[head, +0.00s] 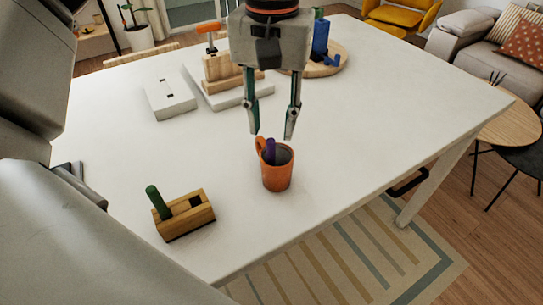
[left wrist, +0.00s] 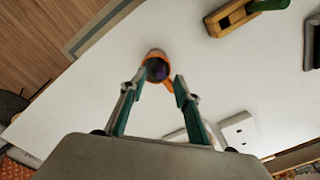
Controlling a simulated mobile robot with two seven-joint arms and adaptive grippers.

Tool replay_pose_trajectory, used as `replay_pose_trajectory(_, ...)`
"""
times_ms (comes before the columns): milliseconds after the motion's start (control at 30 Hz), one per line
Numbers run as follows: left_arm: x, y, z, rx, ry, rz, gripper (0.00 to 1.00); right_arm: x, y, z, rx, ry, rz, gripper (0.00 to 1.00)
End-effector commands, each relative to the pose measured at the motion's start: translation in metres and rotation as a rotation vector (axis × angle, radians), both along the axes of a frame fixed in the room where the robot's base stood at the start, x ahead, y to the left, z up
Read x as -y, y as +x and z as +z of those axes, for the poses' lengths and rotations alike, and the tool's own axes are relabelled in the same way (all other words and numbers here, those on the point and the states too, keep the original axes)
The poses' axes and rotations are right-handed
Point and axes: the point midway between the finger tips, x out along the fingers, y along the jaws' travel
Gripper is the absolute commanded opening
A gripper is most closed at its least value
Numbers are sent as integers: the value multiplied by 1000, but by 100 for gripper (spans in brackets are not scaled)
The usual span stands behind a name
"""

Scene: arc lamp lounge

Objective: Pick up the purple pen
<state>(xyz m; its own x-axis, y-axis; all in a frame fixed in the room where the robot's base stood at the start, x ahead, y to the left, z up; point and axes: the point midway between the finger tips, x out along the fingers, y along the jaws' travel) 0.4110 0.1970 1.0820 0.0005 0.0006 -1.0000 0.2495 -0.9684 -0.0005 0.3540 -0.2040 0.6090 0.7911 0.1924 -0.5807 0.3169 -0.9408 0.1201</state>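The purple pen (head: 270,152) stands in an orange cup (head: 278,180) on the white table, with only its upper part showing above the rim. An orange piece (head: 260,144) shows beside it at the rim; I cannot tell if it is another pen. My left gripper (head: 272,134) is open and points down just above and behind the cup, with nothing between its fingers. In the left wrist view the purple pen (left wrist: 157,71) shows inside the cup (left wrist: 152,54), just beyond and between the open fingertips (left wrist: 158,84). My right gripper is not in view.
A wooden block with a green peg (head: 184,213) lies front left of the cup. A white box (head: 169,97), a wooden stand with an orange-topped piece (head: 217,66) and a round board with a blue item (head: 320,60) stand behind. The table's right side (head: 400,110) is clear.

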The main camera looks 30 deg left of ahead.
Motion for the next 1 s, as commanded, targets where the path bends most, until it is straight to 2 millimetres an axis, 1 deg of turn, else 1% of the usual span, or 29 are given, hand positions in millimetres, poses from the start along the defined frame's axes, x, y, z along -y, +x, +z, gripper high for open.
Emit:
replay_pose_trajectory(33, 0, 0, -6, -2, 0, 1, 32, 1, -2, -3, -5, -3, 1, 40)
replay_pose_trajectory(167, -1, 1, -14, -3, -1, 2, 32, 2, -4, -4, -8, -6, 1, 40)
replay_pose_trajectory(233, -2, 1, -21, -4, 0, 1, 32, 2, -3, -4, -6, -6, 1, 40)
replay_pose_trajectory(400, -5, 4, -47, -4, 0, 1, 32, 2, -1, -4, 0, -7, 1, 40)
replay_pose_trajectory(500, -5, 4, -57, -3, -1, 1, 32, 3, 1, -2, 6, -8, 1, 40)
replay_pose_trajectory(733, -5, 4, -59, 0, -1, 1, 32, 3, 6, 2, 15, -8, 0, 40)
replay_pose_trajectory(767, -5, 4, -59, 0, -1, 1, 26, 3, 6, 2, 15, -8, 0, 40)
replay_pose_trajectory(800, -5, 4, -59, 0, -1, 1, 16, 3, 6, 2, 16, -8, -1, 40)
replay_pose_trajectory(867, -5, 4, -58, 0, -1, 1, 0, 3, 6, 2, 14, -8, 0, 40)
replay_pose_trajectory(1000, -5, 4, -58, 0, -1, 1, 0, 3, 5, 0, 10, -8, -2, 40)
